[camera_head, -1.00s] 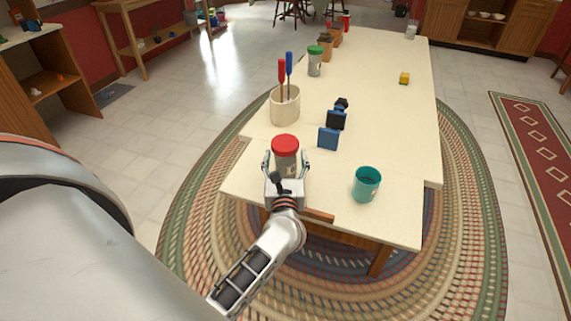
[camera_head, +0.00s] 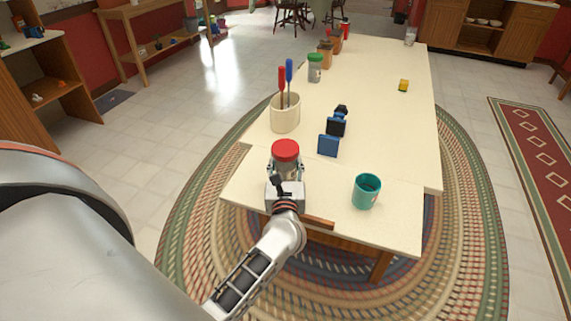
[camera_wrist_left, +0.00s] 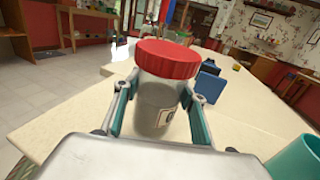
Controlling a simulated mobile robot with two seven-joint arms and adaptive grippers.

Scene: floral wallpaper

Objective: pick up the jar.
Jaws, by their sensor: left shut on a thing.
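The jar with a red lid (camera_head: 285,151) stands upright at the near left part of the long cream table (camera_head: 395,130). In the left wrist view the jar's grey body (camera_wrist_left: 158,97) sits between my two fingers, with a label low on its front. My left gripper (camera_head: 285,178) is shut on the jar's body from the near side. It also shows in the left wrist view (camera_wrist_left: 157,108). Whether the jar's base touches the table is hidden. Another jar, with a green lid (camera_head: 315,68), stands farther back. My right gripper is not in view.
A teal cup (camera_head: 366,191) stands to the right of the held jar. Blue and black blocks (camera_head: 328,145) lie behind it. A cream crock (camera_head: 285,113) holds red- and blue-handled tools. A yellow block (camera_head: 403,85) lies far right. The table's right side is mostly clear.

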